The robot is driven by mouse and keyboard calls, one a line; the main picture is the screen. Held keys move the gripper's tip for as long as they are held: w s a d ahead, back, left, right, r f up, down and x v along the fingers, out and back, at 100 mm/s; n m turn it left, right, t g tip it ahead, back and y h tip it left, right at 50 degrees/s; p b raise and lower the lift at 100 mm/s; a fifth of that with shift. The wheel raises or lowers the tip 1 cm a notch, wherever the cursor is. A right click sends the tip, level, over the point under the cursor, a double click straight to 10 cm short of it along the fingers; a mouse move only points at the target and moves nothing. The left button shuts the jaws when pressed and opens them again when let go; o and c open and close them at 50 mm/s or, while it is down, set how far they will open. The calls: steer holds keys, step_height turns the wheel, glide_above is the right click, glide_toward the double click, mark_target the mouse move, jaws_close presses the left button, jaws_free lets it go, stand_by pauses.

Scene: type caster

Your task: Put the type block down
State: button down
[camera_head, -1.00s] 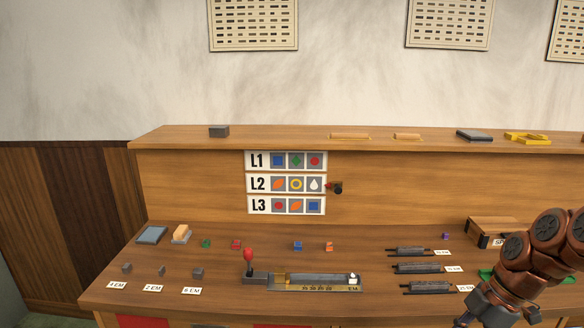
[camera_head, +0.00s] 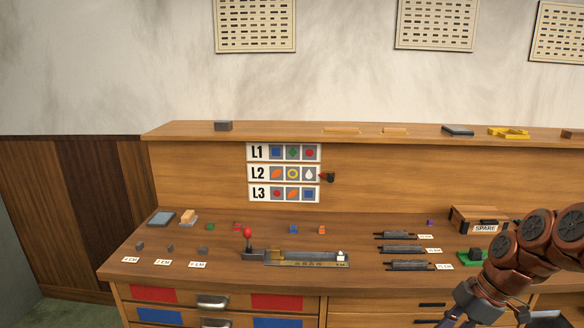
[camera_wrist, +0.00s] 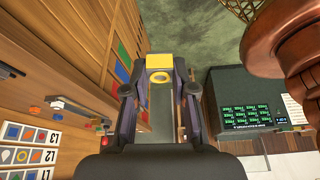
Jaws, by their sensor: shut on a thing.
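My gripper (camera_wrist: 158,92) is shut on a type block (camera_wrist: 160,62) in the wrist view. The block has a yellow face with a ring mark and a grey body between the two fingers. In the head view my gripper (camera_head: 462,308) is at the lower right, in front of the desk; the block cannot be made out there. The desk (camera_head: 225,275) holds small coloured blocks: green (camera_head: 210,227), red (camera_head: 238,228), blue (camera_head: 295,230), orange (camera_head: 322,230) and purple (camera_head: 430,222). A metal typesetting channel (camera_head: 305,257) with a red-knobbed lever (camera_head: 247,233) lies mid-desk.
Dark slotted bars (camera_head: 405,250) lie right of the channel. A SPARE box (camera_head: 478,217) and a green pad (camera_head: 470,258) with a dark block stand near my arm. Symbol rows L1 to L3 (camera_head: 284,172) hang on the back panel. Drawers (camera_head: 220,301) line the front.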

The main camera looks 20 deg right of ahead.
steer(key=w+a+f+m+t+h, duration=0.1)
steer(key=w+a+f+m, duration=0.15)
steer(key=w+a, duration=0.4)
steer(key=w+a+f+m+t+h, duration=0.15)
steer(key=w+a+m, duration=0.25)
steer(key=w, duration=0.6)
steer(key=w+a+f+m, duration=0.2)
steer(key=w+a+m, duration=0.1)
steer(key=a, duration=0.4)
steer(key=w+a+f+m+h+p, duration=0.1)
steer(key=w+a+f+m, duration=0.2)
steer(key=w+a, duration=0.2)
steer(key=a, duration=0.2)
steer(key=shift+a, duration=0.3)
steer(key=shift+w+a+h, duration=0.1)
steer(key=shift+h, duration=0.15)
